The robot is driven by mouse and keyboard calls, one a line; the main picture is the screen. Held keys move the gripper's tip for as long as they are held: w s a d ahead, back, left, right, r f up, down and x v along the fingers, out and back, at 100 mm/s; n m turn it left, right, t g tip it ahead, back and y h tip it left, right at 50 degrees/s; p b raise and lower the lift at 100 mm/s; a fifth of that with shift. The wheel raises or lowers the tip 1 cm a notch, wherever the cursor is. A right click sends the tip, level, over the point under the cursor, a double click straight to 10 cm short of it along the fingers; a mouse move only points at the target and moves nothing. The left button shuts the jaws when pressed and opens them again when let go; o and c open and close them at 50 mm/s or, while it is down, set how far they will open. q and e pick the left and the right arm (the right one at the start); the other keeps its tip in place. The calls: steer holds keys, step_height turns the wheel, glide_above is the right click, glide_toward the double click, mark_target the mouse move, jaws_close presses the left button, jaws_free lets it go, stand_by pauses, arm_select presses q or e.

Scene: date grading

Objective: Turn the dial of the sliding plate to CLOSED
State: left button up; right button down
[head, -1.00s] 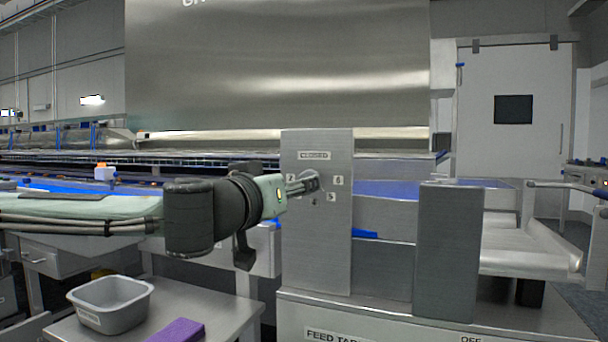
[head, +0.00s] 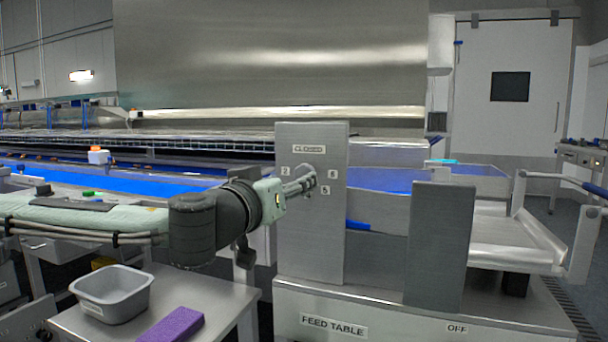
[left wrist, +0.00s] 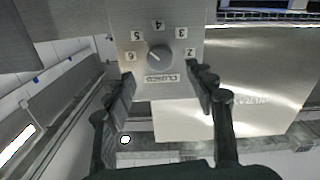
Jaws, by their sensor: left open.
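A grey metal plate (head: 310,245) stands upright near the middle of the head view, with a CLOSED label (head: 308,149) at the top and number labels below it. My left gripper (head: 303,182) is at the plate's face and hides the dial there. In the left wrist view the round grey dial (left wrist: 160,57) shows upside down, ringed by labels 2 to 6 and CLOSED (left wrist: 161,78). The dial's pointer is too small to read surely. My open left gripper (left wrist: 160,72) has one finger on each side of the dial, apart from it. My right gripper is not in view.
A second grey plate (head: 440,245) stands to the right on the feed table housing (head: 390,318). A grey tub (head: 112,294) and a purple block (head: 172,325) rest on a side table at the lower left. A blue belt (head: 130,181) runs behind my left arm.

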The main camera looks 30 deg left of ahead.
arm_select(q)
steer(key=shift+x, duration=2.55)
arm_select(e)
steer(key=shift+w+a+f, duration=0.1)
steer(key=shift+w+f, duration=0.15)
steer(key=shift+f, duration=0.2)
arm_select(q)
steer(key=shift+c, duration=0.5)
steer(key=c, duration=1.1)
steer(key=shift+o, duration=0.2)
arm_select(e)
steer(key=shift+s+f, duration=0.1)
